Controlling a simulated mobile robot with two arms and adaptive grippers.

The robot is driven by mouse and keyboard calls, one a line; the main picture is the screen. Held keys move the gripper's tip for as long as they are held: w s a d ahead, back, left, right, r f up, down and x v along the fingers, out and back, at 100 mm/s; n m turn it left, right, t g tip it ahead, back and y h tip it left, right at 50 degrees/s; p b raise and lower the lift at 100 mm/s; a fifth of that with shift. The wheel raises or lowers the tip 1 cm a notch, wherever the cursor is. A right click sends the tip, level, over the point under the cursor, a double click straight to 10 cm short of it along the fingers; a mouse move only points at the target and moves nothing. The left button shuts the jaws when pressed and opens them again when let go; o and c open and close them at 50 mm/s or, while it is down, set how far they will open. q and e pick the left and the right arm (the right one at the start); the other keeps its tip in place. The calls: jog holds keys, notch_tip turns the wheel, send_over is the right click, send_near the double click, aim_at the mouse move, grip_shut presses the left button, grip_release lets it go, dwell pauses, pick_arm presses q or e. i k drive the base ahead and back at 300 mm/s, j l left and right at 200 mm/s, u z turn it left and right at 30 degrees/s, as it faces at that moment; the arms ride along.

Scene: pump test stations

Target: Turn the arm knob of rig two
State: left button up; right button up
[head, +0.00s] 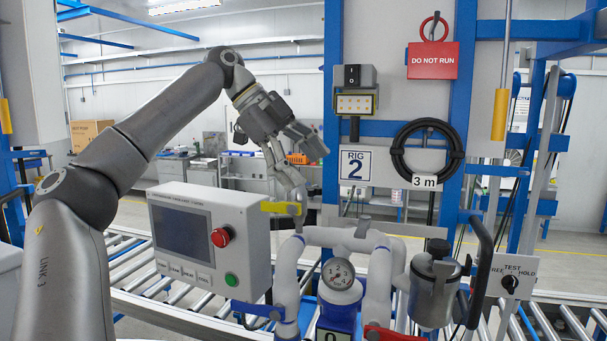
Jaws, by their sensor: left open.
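The sign for rig two (355,165) hangs on the blue frame. A round black knob (510,283) sits on a grey plate at the right, with words around it including TEST and HOLD; a black handle partly covers the lettering. I cannot tell for certain that this is the arm knob. My left gripper (302,164) is open and empty, tilted down to the right, in front of the background shelves and left of the rig two sign. It is well apart from the knob, up and to the left of it.
A control panel (180,232) with a red button stands at the left. A black hose coil (427,150) and a red DO NOT RUN tag (433,61) hang above.

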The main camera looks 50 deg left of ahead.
aim_at(314, 191)
jog(key=i+j, duration=0.2)
jog(key=j, duration=0.15)
jog(key=i+j, duration=0.2)
jog(key=j, duration=0.15)
jog(key=i+j, duration=0.15)
jog(key=j, duration=0.2)
